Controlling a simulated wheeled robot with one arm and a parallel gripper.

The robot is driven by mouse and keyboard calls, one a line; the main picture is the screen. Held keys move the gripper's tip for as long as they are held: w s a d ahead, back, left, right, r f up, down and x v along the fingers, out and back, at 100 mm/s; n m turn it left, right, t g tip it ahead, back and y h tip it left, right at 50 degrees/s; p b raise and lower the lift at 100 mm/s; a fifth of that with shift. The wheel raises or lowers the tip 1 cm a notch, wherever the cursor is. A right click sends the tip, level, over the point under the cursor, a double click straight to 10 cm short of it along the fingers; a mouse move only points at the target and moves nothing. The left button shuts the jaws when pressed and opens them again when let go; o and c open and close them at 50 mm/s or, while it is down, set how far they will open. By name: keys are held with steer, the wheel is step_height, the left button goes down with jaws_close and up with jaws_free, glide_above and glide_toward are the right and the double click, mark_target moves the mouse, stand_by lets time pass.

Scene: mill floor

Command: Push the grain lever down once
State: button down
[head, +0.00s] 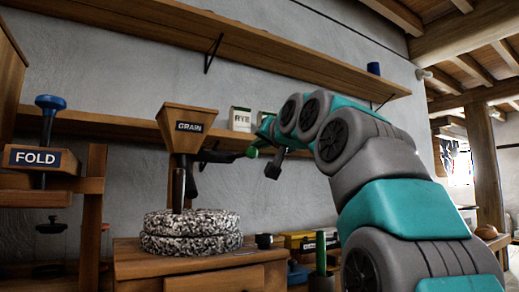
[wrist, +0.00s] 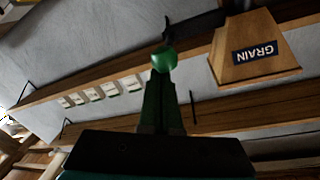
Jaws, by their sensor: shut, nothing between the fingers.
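The grain hopper (head: 188,125), a wooden funnel labelled GRAIN, stands above the millstones. A dark lever arm (head: 222,156) runs out from it to the right, about level, and ends in a green knob (head: 252,152). In the wrist view the picture is upside down; the green knob (wrist: 164,60) shows right at the tips of my shut green fingers (wrist: 162,85), with the hopper (wrist: 255,47) to the right. I cannot tell whether the fingers touch the knob.
Speckled round millstones (head: 190,233) sit on a wooden cabinet (head: 150,262) below the hopper. A FOLD press (head: 40,158) with a blue knob stands at left. Wall shelves (head: 260,50) run behind and above, one holding a box labelled RYE (head: 240,119).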

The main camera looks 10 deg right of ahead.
step_height(320, 180, down, 6)
steer(key=t+b, duration=0.1)
steer(key=b, duration=0.4)
steer(key=shift+w+t, duration=0.25)
steer(key=shift+t, duration=0.05)
steer(key=shift+a+f, duration=0.1)
step_height(320, 180, up, 4)
steer(key=d+p, duration=0.2)
steer(key=p, duration=0.1)
steer(key=f+v, duration=0.1)
steer(key=v, duration=0.8)
steer(key=shift+s+f, duration=0.2)
steer(key=shift+f, duration=0.15)
steer(key=shift+d, duration=0.1)
